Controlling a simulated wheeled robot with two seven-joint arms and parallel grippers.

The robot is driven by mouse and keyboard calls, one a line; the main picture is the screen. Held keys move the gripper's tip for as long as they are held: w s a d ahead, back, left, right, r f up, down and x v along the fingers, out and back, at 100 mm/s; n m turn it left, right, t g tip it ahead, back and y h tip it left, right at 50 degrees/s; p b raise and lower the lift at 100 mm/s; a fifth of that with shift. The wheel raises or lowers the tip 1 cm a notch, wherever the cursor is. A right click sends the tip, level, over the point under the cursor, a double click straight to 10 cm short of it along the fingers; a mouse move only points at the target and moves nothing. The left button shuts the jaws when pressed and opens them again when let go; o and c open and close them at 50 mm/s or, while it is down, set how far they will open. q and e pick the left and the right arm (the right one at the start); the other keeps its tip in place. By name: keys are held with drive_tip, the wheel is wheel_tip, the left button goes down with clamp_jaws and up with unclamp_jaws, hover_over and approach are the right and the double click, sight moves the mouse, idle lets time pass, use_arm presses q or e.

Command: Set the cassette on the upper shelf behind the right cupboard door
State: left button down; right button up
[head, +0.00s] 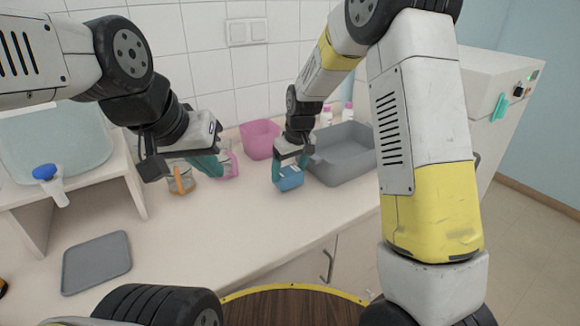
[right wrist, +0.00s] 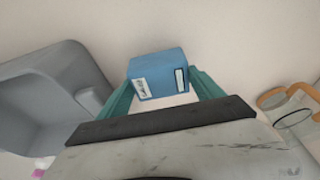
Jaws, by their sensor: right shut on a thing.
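The blue cassette (head: 289,181), a small box with white labels, is between the teal fingers of my right gripper (head: 290,168), just over or on the counter. In the right wrist view the cassette (right wrist: 157,72) sits between both fingertips, and the gripper is shut on it. My left gripper (head: 207,166) is at the left, beside the orange-handled and pink-handled glass jars; its finger gap is not clear. Below the counter, the cupboard front (head: 345,250) is shut, with a bar handle (head: 327,266). My right arm hides part of the front. The upper shelf is not visible.
A grey basin (head: 345,150) stands right of the cassette and a pink container (head: 260,138) behind it. The orange-handled jar (head: 180,180) is near my left gripper. A grey tray (head: 96,262) lies at front left. The counter's front middle is clear.

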drive_tip(key=shift+f, duration=0.95)
drive_tip(key=o, duration=1.6)
drive_tip(key=shift+f, duration=0.15)
